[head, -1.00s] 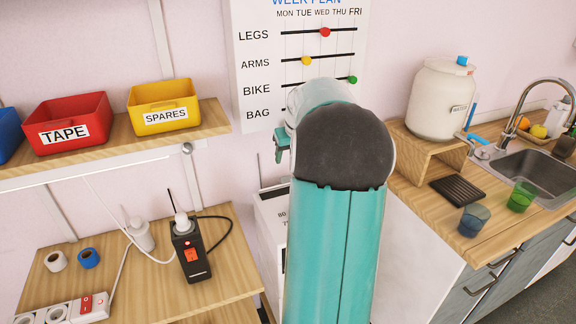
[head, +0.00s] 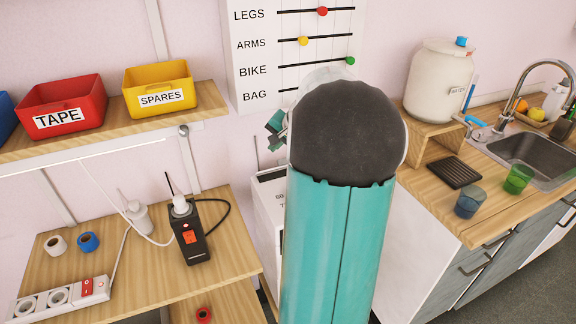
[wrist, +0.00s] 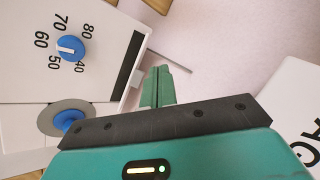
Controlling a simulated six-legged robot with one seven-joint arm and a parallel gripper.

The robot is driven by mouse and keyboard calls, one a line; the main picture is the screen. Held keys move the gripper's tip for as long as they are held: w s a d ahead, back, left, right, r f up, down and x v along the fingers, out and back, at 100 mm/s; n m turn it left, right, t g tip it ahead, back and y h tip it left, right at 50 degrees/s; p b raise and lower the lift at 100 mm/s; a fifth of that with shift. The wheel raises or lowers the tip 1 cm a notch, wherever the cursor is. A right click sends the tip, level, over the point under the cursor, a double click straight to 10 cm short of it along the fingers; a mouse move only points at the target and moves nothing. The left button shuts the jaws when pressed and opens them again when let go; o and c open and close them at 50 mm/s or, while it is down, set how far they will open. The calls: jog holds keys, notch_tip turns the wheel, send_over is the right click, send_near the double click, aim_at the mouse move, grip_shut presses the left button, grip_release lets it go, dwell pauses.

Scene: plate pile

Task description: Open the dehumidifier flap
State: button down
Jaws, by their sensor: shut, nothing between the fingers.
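The dehumidifier is a white box, mostly hidden behind my arm in the head view (head: 267,205). The wrist view shows its white face (wrist: 100,30) turned sideways, with a blue dial (wrist: 71,48) marked 40 to 80. A grey disc with a blue knob (wrist: 66,120) is partly covered by my gripper body. A dark strip (wrist: 131,62) runs along one edge. I cannot tell which part is the flap. My gripper (wrist: 160,75) has its green fingers shut and empty, beside the box and apart from the dial. The head view shows only a small part of the gripper.
A wooden shelf with red (head: 64,104) and yellow bins (head: 161,90) is at left, above a bench (head: 110,270) with a black radio (head: 190,238). The counter (head: 440,205) with sink and cups stands close at right. The wall chart (head: 290,55) hangs behind my arm.

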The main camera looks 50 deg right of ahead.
jog(key=m+t, duration=0.1)
jog(key=m, duration=0.3)
jog(key=m+t+h, duration=0.2)
jog(key=m+h, duration=0.3)
jog(key=m, duration=1.8)
send_near(283, 163)
jog(key=w+f, duration=0.1)
jog(key=w+d+f, duration=0.1)
jog(key=f, duration=0.1)
jog(key=w+d+f, duration=0.1)
jog(key=w+f, duration=0.1)
jog(key=shift+w+d+f, duration=0.1)
jog(key=shift+w+d, duration=0.05)
jog(key=shift+d, duration=0.05)
jog(key=shift+w+d+r, duration=0.3)
jog(key=shift+w+r, duration=0.35)
jog(key=shift+r, duration=0.05)
jog(key=shift+s+r, duration=0.1)
